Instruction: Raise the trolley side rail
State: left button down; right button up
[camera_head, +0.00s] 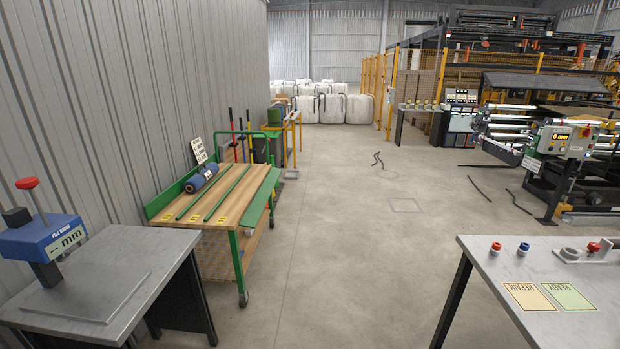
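The trolley (236,196) stands against the corrugated wall at left centre, with a green frame, a wooden top and castors. A flat green side rail (259,200) runs along its right edge and slopes down and outward from the top. A green board (163,198) stands up along the trolley's left edge. A green push handle (279,150) rises at the far end. A blue roll (201,179) and two thin green bars (228,193) lie on the top. Neither of my grippers is in view.
A grey table (100,275) with a blue pile gauge (42,237) stands at near left. Another table (530,285) with repair and ready cards is at near right. Open concrete floor (330,240) lies between them. Dark strips (480,188) lie on the floor near the machine.

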aim_at(251, 219)
jog(key=i, duration=1.6)
jog(key=i+l+u, duration=0.1)
jog(key=i, duration=0.3)
jog(key=i+l+u, duration=0.15)
jog(key=i, duration=0.25)
jog(key=i+l+u, duration=0.9)
jog(key=i+l, duration=0.25)
jog(key=l, duration=0.2)
